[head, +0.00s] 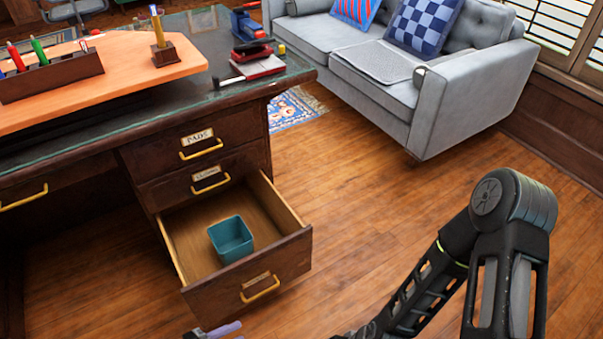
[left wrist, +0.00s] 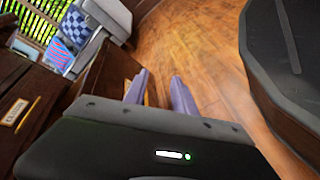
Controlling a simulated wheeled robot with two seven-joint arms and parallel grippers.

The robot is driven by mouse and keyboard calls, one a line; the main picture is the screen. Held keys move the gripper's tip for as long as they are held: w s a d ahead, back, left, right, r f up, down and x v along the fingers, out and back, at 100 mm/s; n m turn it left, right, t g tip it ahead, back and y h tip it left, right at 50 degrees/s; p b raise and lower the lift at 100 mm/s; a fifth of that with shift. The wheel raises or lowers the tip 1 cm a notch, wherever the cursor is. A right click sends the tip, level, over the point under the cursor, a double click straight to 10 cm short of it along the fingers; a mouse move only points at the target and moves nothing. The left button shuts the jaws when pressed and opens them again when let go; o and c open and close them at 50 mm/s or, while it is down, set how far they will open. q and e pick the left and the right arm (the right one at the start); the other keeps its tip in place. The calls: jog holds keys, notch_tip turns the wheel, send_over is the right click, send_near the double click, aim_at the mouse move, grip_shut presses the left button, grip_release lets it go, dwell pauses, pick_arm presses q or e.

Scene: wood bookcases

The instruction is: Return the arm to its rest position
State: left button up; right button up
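My left gripper (head: 215,331) shows only in part at the bottom edge of the head view, just in front of the open bottom drawer (head: 205,309). In the left wrist view its two purple fingers (left wrist: 160,92) are apart with nothing between them. The drawer front (left wrist: 107,72) stands close beside the fingers in that view. My right arm is bent at the lower right of the head view; its gripper is out of view.
A teal square bin (head: 231,239) sits inside the open drawer of the dark desk (head: 150,131). A wooden board (head: 130,60) with pen holders lies on the desk. A grey sofa (head: 465,95) stands at the back right. The wooden floor (head: 360,215) between is clear.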

pick_arm(q)
jog(key=s+d+f+m+g+y+b, duration=0.3)
jog(key=s+d+f+m+g+b, duration=0.2)
jog(key=s+d+m+g, duration=0.5)
notch_tip(320, 180, up, 27)
jog(key=w+d+m+t+y+p, duration=0.1)
jog(key=y+p, duration=0.3)
jog(key=p, duration=1.8)
jog(key=shift+w+d+r+m+t, duration=0.2)
jog(key=shift+w+m+t, duration=0.3)
jog(key=shift+m, duration=0.4)
jog(key=shift+f, duration=0.15)
